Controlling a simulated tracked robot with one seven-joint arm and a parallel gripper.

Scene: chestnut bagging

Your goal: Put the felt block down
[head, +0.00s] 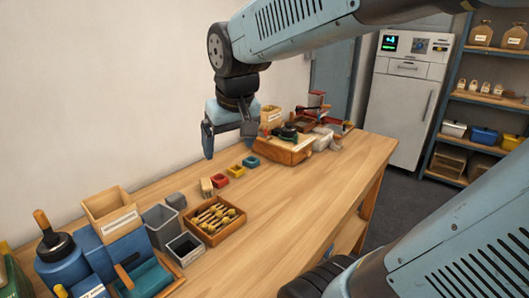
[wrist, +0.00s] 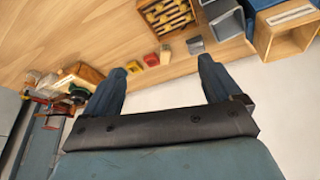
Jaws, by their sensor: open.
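A small dark grey block (head: 176,201), which looks like the felt block, sits on the table behind the wooden tray and beside the grey bin. It also shows in the wrist view (wrist: 195,45), beyond the fingertips. My gripper (head: 229,146) is open, with its fingers spread wide and pointing down. It is above the back of the table, to the right of the grey block and apart from it. In the wrist view nothing is between my fingers (wrist: 163,65).
A wooden tray (head: 240,221) of brass-coloured tools stands in front of the block. Small red (head: 219,181), yellow (head: 235,171) and teal (head: 251,162) containers stand in a row. A grey bin (head: 161,236) and blue containers crowd the left. The table's front right is clear.

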